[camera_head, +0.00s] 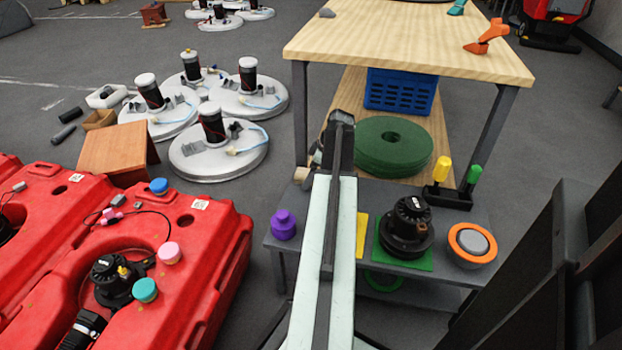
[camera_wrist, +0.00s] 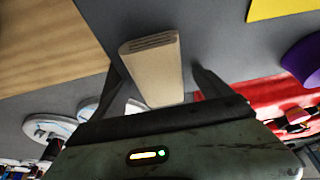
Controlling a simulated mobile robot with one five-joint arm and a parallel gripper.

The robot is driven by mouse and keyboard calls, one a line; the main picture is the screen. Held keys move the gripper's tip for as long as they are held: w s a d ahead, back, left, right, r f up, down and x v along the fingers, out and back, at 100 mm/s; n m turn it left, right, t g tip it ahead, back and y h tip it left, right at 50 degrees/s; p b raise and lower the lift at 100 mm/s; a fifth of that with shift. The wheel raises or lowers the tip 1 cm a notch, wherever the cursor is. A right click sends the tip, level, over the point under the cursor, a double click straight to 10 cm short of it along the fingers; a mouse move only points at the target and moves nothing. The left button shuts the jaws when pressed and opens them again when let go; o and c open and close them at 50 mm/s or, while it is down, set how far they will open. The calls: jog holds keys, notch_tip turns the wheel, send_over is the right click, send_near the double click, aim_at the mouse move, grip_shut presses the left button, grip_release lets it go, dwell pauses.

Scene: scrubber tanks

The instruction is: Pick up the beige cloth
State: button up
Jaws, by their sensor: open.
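The beige cloth (camera_wrist: 152,72) shows in the wrist view as a folded, flat-sided bundle with layered edges at its far end. It lies on the grey shelf top. My gripper (camera_wrist: 157,78) is open, with one dark finger on each side of the cloth. Gaps show between the cloth and both fingers, and I cannot tell whether the near end touches my gripper. In the head view, my arm covers most of this spot beside the workbench, so the cloth is not clear there.
On the low grey shelf (camera_head: 462,214) are a purple container (camera_head: 284,225), a yellow cloth (camera_head: 361,236), a black motor part (camera_head: 407,228) and an orange-ringed disc (camera_head: 472,244). Green pads (camera_head: 376,154) sit on the wooden workbench's (camera_head: 410,38) lower board. Red tanks (camera_head: 215,250) stand left.

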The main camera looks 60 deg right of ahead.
jog(key=c, duration=1.4)
jog(key=shift+c, duration=0.2)
notch_tip(320, 180, up, 11)
jog(key=p, duration=1)
jog(key=shift+f+p, duration=0.2)
jog(key=shift+p, duration=0.1)
